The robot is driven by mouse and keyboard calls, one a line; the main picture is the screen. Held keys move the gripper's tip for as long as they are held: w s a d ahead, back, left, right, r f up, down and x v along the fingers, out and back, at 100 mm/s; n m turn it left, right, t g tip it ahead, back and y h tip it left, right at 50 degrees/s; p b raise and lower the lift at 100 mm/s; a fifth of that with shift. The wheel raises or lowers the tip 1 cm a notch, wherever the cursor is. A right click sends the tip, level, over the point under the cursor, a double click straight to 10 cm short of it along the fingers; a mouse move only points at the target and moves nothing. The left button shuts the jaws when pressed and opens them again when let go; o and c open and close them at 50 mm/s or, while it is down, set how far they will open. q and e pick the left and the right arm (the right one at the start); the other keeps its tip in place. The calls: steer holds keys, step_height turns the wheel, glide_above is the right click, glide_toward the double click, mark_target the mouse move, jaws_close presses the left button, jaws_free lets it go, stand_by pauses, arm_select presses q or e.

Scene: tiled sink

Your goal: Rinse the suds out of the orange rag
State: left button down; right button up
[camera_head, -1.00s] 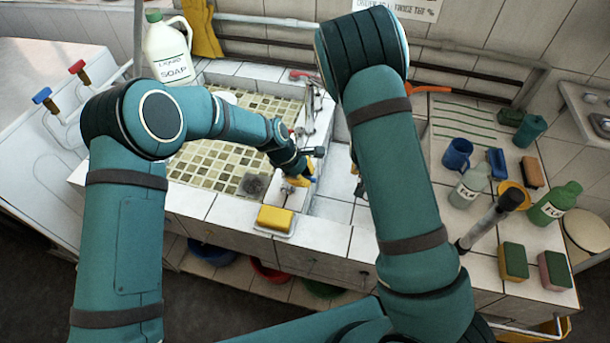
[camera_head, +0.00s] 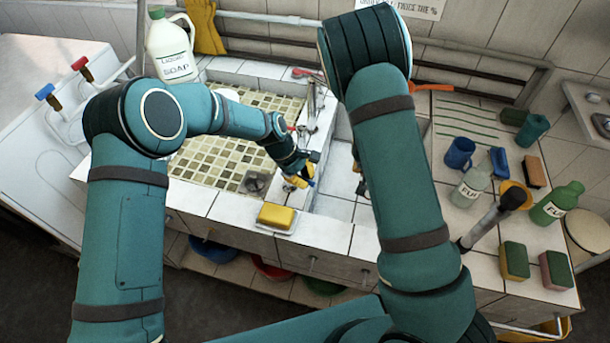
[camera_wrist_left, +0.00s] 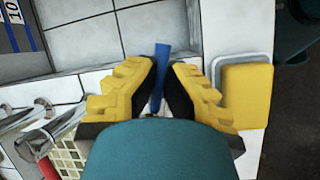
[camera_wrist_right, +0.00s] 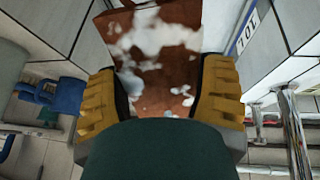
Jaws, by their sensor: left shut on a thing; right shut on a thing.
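The orange rag (camera_wrist_right: 180,72) shows in the right wrist view as a brown-orange cloth with white suds patches. My right gripper (camera_wrist_right: 160,92) is shut on it. In the head view my right arm hides the rag and most of that gripper. My left gripper (camera_head: 304,178) is at the front of the divider between the tiled basin (camera_head: 215,160) and the narrow white basin (camera_head: 335,185). It is shut on a slim blue lever (camera_wrist_left: 160,75), which stands between the fingers in the left wrist view. A metal tap (camera_head: 311,100) rises behind it.
A yellow sponge (camera_head: 276,215) sits in a dish on the front edge, close to my left gripper. A soap jug (camera_head: 172,50) stands at back left. A blue mug (camera_head: 459,153), bottles and sponges crowd the right counter. The tiled basin looks clear around its drain (camera_head: 255,182).

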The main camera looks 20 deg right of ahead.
arm_select(q)
steer(key=shift+s+f, duration=0.15)
steer(key=shift+f, duration=0.05)
steer(key=c, duration=1)
jaws_free()
steer(key=shift+r, duration=0.1)
steer(key=v, duration=1.2)
